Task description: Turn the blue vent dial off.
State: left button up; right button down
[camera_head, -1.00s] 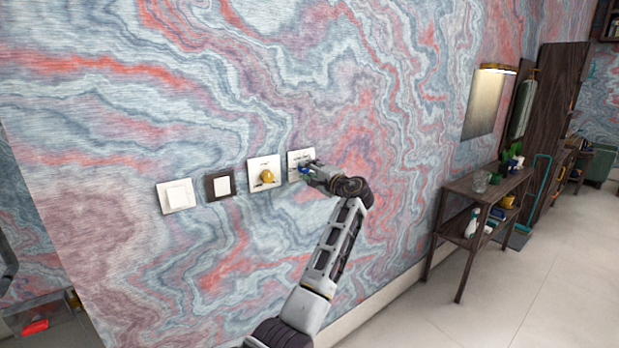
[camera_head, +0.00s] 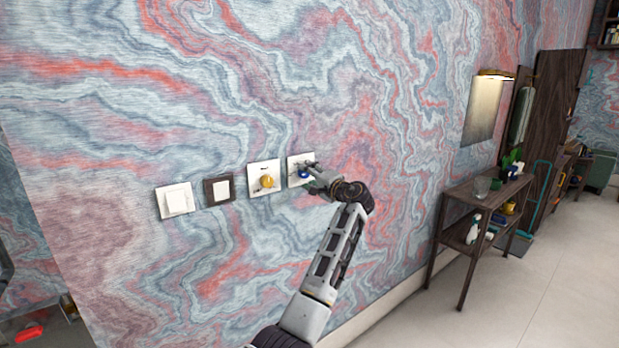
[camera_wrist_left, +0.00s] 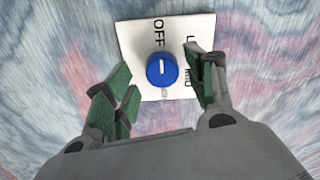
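The blue vent dial (camera_head: 304,174) sits on a white plate (camera_head: 293,180) on the wall, the rightmost of the wall controls. In the left wrist view the blue dial (camera_wrist_left: 162,70) shows whole, with a short white mark in line with the word OFF on its plate (camera_wrist_left: 139,43). Other lettering, including MID, is at the right, partly covered by a finger. My left gripper (camera_head: 311,176) is at the dial. In the wrist view its green-padded fingers (camera_wrist_left: 163,82) are spread on both sides of the dial, with gaps visible. My right gripper is out of view.
To the left of the blue dial are a yellow dial (camera_head: 267,182), a dark-framed switch (camera_head: 219,190) and a white switch (camera_head: 175,200). A dark wooden shelf (camera_head: 474,196) with several items stands at the right. The floor (camera_head: 540,290) in front of it is clear.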

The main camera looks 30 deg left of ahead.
pick_arm(q)
jog(key=shift+d+r, duration=0.1)
jog(key=shift+d, duration=0.05)
jog(key=v, duration=1.1)
jog(key=shift+s+d, duration=0.2)
jog(key=shift+d, duration=0.1)
dwell(0.5)
